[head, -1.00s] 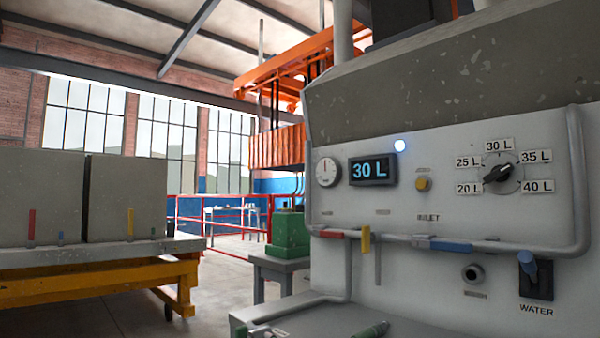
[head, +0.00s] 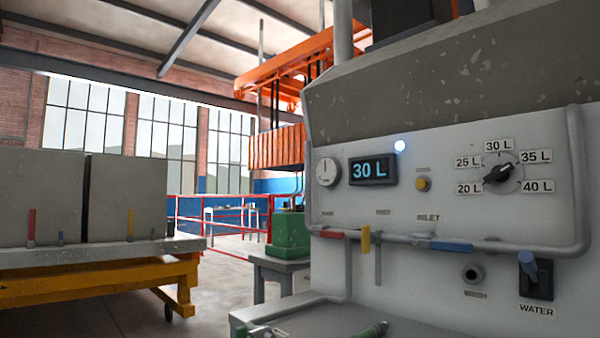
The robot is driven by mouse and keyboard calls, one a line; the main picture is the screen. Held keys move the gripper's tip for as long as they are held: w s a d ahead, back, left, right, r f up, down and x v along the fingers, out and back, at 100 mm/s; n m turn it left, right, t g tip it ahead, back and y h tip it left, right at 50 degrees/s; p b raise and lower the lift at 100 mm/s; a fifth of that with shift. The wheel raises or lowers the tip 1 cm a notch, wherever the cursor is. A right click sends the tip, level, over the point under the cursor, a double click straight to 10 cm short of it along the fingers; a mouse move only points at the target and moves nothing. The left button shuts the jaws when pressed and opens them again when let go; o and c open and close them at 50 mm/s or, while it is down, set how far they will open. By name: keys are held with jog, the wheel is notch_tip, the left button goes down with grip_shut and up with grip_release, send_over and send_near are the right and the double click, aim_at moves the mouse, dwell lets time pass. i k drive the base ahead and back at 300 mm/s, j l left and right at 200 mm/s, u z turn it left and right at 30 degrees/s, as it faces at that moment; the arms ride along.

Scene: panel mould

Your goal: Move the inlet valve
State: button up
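A grey pipe (head: 520,248) runs across the front of the white machine panel (head: 400,290). Below a small label that seems to read INLET (head: 428,217), a valve with a blue lever (head: 452,246) sits on this pipe. The blue lever lies nearly level, along the pipe. Further left on the pipe are a red lever (head: 332,234), also lying along it, and a yellow lever (head: 366,239), which stands upright across it. My gripper is not in view, and nothing touches the levers.
A display (head: 373,170) reads 30 L; a black dial (head: 499,173) points towards the lower left, near 20 L. A blue-tipped WATER switch (head: 529,264) is at lower right. Green-ended hose pieces (head: 372,330) lie on the ledge below. A yellow cart (head: 100,285) with grey panels stands left.

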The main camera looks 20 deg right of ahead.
aim_at(437, 245)
jog(key=z, duration=1.25)
